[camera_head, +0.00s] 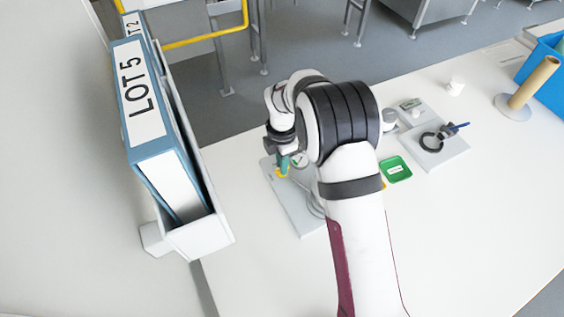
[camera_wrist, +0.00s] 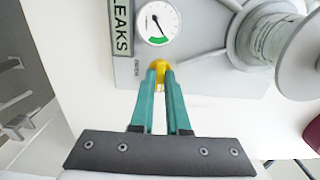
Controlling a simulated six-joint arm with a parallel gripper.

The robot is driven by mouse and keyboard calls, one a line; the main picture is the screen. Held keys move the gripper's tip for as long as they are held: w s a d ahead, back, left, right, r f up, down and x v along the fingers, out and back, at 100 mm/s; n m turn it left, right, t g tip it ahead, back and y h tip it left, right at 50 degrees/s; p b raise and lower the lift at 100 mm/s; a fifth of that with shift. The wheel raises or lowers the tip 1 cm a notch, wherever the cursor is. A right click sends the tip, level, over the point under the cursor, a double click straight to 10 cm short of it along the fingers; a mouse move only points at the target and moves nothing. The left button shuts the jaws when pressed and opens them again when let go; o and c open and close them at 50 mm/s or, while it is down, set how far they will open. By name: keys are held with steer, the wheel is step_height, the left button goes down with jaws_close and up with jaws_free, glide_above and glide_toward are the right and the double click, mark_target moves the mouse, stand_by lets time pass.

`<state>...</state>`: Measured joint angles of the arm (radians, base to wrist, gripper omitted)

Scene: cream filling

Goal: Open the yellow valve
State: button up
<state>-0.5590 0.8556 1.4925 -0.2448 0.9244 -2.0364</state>
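The yellow valve (camera_wrist: 159,66) sits on a grey panel (camera_wrist: 205,82), just below a round gauge (camera_wrist: 158,22) with a green sector. My gripper (camera_wrist: 160,75) has two teal fingers, one on each side of the valve. Yellow fills the narrow gap between the fingertips, so they look shut on it. The fingertips partly hide the valve. In the head view, my gripper (camera_head: 284,166) is over the panel (camera_head: 300,208), left of my arm, and a bit of the yellow valve (camera_head: 281,173) shows beside the fingers.
A tall rack of binders marked LOT 5 (camera_head: 140,90) stands at the left. A green tray (camera_head: 396,169) lies right of my arm. The front right of the table is clear.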

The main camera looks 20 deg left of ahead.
jaws_close()
steer(key=shift+m, duration=0.3)
steer(key=m, duration=0.2)
steer(key=shift+m, duration=0.4)
steer(key=m, duration=1)
steer(key=shift+m, duration=2.2)
